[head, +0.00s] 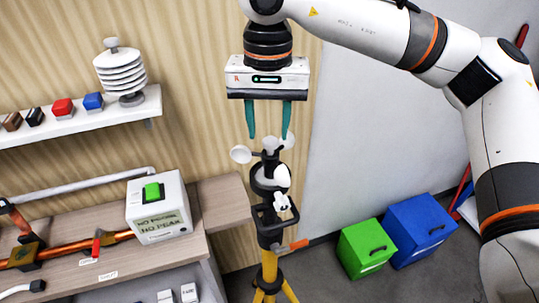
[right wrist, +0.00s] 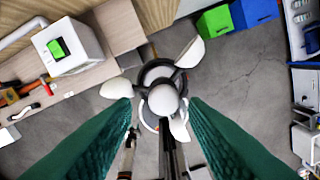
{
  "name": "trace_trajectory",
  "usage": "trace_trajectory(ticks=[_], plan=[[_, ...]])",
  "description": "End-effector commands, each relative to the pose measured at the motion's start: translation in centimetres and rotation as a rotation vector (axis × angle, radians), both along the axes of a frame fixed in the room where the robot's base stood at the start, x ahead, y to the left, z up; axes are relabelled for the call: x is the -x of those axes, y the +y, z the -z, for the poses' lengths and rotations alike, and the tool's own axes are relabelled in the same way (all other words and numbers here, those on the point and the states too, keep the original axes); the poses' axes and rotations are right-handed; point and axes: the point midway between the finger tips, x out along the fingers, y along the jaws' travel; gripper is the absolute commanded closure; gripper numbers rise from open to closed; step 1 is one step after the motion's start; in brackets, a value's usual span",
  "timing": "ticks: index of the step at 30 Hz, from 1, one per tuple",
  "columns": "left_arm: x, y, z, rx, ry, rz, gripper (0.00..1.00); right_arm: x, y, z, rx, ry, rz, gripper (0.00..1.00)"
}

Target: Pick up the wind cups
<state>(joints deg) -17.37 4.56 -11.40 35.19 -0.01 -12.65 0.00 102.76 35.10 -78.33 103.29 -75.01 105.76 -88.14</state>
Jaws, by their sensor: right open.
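The wind cups (head: 240,154) are white cups on dark arms around a hub, at the top of a dark sensor stand on a yellow post (head: 269,266). They also show in the right wrist view (right wrist: 117,88), where cups spread around a pale round cap (right wrist: 163,98). My right gripper (head: 268,136) points down just above the hub, its teal fingers apart. In the right wrist view, the fingers (right wrist: 160,102) lie on either side of the cap, with nothing visibly clamped. I cannot tell whether they touch the cups. My left gripper is not in view.
A workbench (head: 222,200) with a white box bearing a green button (head: 158,222) stands left of the post. A wall shelf (head: 75,122) holds a white louvred shield (head: 120,73). Green (head: 364,250) and blue (head: 421,228) bins stand on the floor at right.

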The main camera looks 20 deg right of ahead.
Motion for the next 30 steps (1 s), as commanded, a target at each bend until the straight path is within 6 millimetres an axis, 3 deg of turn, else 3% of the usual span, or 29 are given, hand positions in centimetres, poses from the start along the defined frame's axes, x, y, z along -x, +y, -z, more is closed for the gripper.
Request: trace_trajectory(ticks=[3,9,16,23,30], plan=[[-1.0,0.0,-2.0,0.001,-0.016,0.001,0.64,0.0,-0.4,1.4,0.002,0.005,0.000,0.60],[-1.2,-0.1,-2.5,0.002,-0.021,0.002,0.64,-0.1,-0.3,3.8,0.000,0.002,0.001,0.60],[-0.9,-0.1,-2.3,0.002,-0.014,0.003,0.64,-0.1,-0.3,4.1,0.000,0.001,0.001,0.60],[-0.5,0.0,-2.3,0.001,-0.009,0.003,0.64,-0.1,-0.3,4.0,0.000,0.001,0.001,0.95],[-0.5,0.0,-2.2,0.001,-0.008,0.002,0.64,-0.2,-0.3,3.9,-0.001,0.000,0.002,0.95]])
